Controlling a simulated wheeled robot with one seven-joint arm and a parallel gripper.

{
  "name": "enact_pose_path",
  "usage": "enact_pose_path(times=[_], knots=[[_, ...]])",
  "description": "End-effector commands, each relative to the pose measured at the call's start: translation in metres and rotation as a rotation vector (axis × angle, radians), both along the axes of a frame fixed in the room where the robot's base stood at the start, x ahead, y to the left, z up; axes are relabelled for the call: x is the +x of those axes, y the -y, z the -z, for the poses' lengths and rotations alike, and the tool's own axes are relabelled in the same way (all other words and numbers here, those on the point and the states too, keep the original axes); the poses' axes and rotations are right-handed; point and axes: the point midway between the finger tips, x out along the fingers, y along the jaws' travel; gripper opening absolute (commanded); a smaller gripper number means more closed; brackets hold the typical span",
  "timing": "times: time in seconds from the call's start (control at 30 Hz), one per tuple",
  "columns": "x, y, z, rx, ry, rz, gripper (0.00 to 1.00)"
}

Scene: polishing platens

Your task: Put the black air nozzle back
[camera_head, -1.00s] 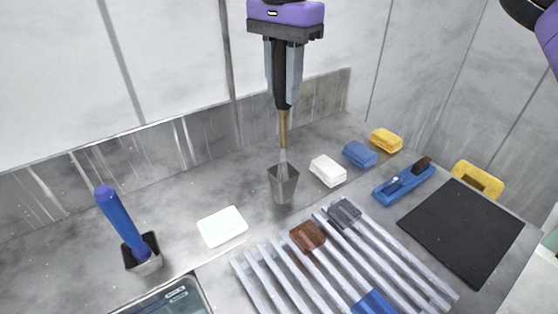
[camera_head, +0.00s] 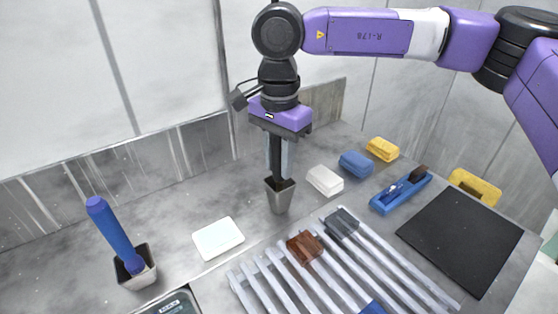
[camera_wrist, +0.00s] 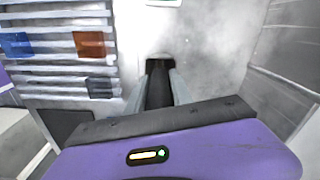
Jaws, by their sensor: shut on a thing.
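My gripper (camera_head: 278,158) points straight down over a grey metal holder cup (camera_head: 280,198) at the middle of the bench. It is shut on the black air nozzle (camera_head: 277,162), whose lower end is inside the mouth of the cup. In the wrist view the nozzle (camera_wrist: 159,88) stands between the two fingers, and the dark opening of the cup (camera_wrist: 160,57) shows past it. The nozzle's tip is hidden in the cup, and I cannot tell whether it touches the bottom.
A blue nozzle (camera_head: 115,234) leans in a second cup (camera_head: 137,278) at left. A white block (camera_head: 217,238), a slatted rack (camera_head: 300,275), sponges (camera_head: 356,163), a blue tray (camera_head: 400,192) and a black mat (camera_head: 460,238) lie around. The wall is close behind.

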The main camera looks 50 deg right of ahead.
Motion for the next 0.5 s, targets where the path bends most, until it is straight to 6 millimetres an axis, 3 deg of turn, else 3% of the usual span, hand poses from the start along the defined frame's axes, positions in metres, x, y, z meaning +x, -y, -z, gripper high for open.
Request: enact_pose_path(times=[0.3,0.33,0.43,0.5], knots=[[0.0002,0.0000,0.0032,0.000,0.001,0.000,0.00],[0.0002,0.0000,0.0031,0.000,0.001,0.000,0.29],[0.0001,-0.0001,0.0020,0.000,0.000,0.000,0.49],[0.0001,0.0000,0.0020,0.000,0.000,0.000,0.49]])
